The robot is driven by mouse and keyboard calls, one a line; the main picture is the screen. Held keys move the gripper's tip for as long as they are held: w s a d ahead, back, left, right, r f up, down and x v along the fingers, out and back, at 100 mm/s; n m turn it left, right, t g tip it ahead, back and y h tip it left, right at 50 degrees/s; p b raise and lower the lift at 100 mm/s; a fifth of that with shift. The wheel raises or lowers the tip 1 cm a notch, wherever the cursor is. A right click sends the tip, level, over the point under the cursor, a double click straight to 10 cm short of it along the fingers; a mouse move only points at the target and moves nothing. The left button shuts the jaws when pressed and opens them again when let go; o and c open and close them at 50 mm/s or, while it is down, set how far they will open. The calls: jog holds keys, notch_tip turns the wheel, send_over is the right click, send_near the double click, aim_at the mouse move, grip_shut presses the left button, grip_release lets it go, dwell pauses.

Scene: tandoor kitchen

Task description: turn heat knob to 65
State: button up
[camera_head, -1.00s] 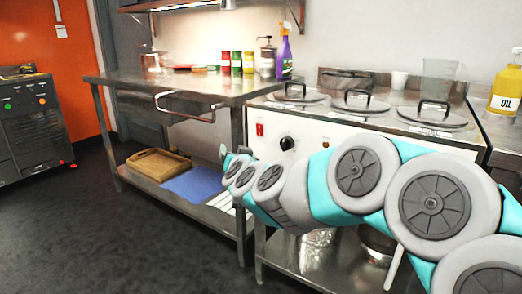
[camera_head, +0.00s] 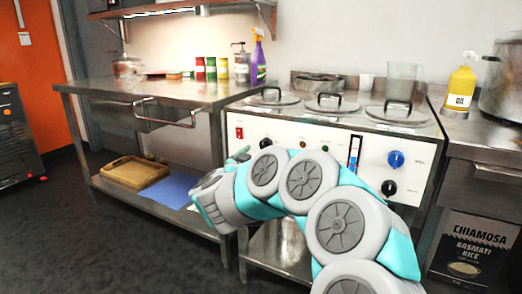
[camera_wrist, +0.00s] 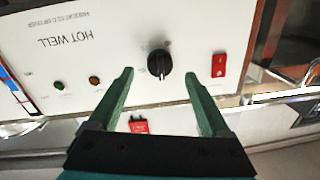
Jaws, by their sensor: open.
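The white hot well panel (camera_head: 330,150) is at centre right in the head view and upside down in the wrist view. A black knob (camera_wrist: 159,64) with a pointer shows there; it is partly visible in the head view (camera_head: 266,143). A blue knob (camera_head: 396,159) and another black knob (camera_head: 388,188) sit further right on the panel. I cannot read which is the heat knob. A gauge (camera_head: 354,152) with blue and red marks is left of the blue knob. My gripper (camera_wrist: 157,74) is open and empty; its fingertips appear either side of the first black knob, apparently short of it.
A red switch (camera_wrist: 218,66) is beside the black knob, with green (camera_wrist: 59,85) and amber (camera_wrist: 94,80) lights on its other side. Lidded wells top the unit.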

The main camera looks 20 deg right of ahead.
aim_at(265, 145)
jog(key=x, duration=0.4)
jog(key=shift+w+d, duration=0.1)
jog(key=shift+w, duration=0.05)
jog(key=shift+c, duration=0.2)
grip_shut()
